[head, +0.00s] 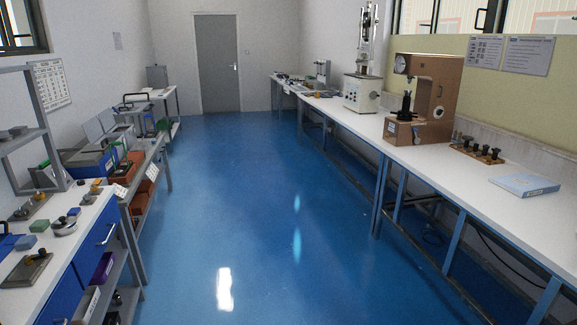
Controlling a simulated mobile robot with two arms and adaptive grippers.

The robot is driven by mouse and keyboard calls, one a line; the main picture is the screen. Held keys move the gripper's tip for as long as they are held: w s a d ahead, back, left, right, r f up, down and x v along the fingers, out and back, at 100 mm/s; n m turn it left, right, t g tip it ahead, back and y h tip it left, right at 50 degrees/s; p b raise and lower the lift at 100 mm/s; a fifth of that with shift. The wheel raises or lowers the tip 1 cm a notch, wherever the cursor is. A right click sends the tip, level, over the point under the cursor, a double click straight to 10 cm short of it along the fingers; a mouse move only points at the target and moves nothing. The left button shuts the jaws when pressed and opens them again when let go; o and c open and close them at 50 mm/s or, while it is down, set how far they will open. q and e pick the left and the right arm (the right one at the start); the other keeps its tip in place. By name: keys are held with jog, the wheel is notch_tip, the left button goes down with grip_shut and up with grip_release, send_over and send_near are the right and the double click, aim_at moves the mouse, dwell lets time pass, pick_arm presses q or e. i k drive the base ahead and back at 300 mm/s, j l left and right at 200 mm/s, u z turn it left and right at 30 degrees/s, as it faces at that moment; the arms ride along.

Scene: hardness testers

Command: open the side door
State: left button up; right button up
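A grey door (218,63) stands in the back wall at the far end of the room in the head view. It is shut in its frame. A small handle (235,67) shows on its right side. The door is far from me, beyond a long stretch of floor. Neither of my grippers shows in the head view. I cannot tell whether this door is the side door, and no other door is visible.
Blue floor (230,190) runs clear down the middle to the door. A long white bench (440,165) with a brown tester (436,95) and a white tester (362,92) lines the right. A white-topped bench (75,238) and shelves with boxes line the left.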

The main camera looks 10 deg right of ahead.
aim_at(445, 89)
jog(key=i+l+z, duration=0.25)
jog(key=i+z, duration=0.15)
jog(key=i, duration=0.35)
jog(key=i+z, duration=0.4)
jog(key=i, duration=0.4)
jog(key=i+j+z, duration=0.2)
jog(key=i+z, duration=0.2)
jog(key=i, duration=0.35)
jog(key=i+z, duration=0.15)
jog(key=i, duration=0.3)
jog(key=i+j+z, duration=0.1)
jog(key=i, duration=0.35)
jog(key=i+j+z, duration=0.15)
jog(key=i, duration=0.25)
